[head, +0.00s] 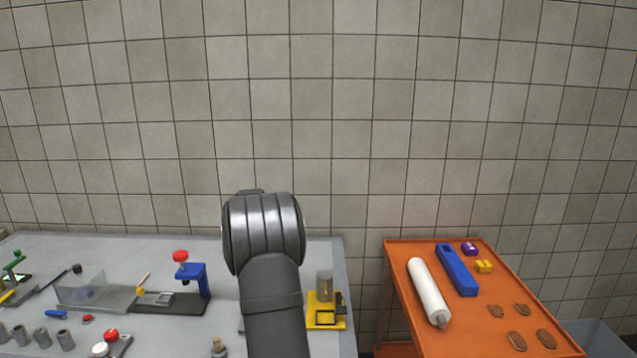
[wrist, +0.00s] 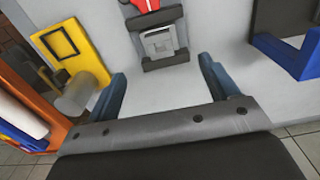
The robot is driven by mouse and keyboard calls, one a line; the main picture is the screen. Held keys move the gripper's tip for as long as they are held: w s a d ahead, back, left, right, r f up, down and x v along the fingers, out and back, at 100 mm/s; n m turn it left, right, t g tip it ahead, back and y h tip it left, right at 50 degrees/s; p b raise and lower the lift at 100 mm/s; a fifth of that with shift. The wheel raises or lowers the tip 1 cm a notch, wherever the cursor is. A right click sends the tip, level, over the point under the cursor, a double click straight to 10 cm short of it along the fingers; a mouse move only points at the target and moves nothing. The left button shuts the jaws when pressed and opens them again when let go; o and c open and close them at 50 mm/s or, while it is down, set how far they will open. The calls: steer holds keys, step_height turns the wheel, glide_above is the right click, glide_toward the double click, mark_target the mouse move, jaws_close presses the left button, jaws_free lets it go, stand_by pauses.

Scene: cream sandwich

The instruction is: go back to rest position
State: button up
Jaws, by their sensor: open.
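My gripper shows in the wrist view (wrist: 165,82). Its two blue-grey fingers stand wide apart with only grey tabletop between them, so it is open and empty. In the head view my dark grey arm rises over the right part of the grey table (head: 225,335), and the gripper itself is hidden there. In the wrist view a small grey device with a red top (wrist: 158,42) lies beyond the fingertips, apart from them. The yellow fixture (wrist: 75,50) is left of the fingers.
The yellow fixture with a cylinder (head: 325,318) stands right of my arm. A blue press with a red knob (head: 192,280) stands left. An orange table (head: 395,275) holds a white roller (head: 428,290), a blue block (head: 457,270) and several brown ovals. A tiled wall (head: 330,110) is behind.

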step_height(320, 180, down, 7)
steer(key=shift+f, duration=0.1)
steer(key=shift+w+r, duration=0.1)
steer(key=shift+r, duration=0.15)
step_height(320, 180, up, 5)
steer(key=shift+r, duration=0.1)
steer(key=s+a+r, duration=0.1)
steer(key=s+a, duration=0.4)
steer(key=s, duration=0.3)
steer(key=s+a, duration=0.5)
steer(key=s, duration=0.3)
steer(key=a+f, duration=0.2)
steer(key=a, duration=0.1)
steer(key=a+f, duration=0.3)
steer(key=a, duration=0.1)
steer(key=a+f, duration=0.2)
steer(key=a, duration=0.2)
steer(key=shift+s+f, duration=0.25)
steer(key=shift+s, duration=0.15)
steer(key=shift+f, duration=0.7)
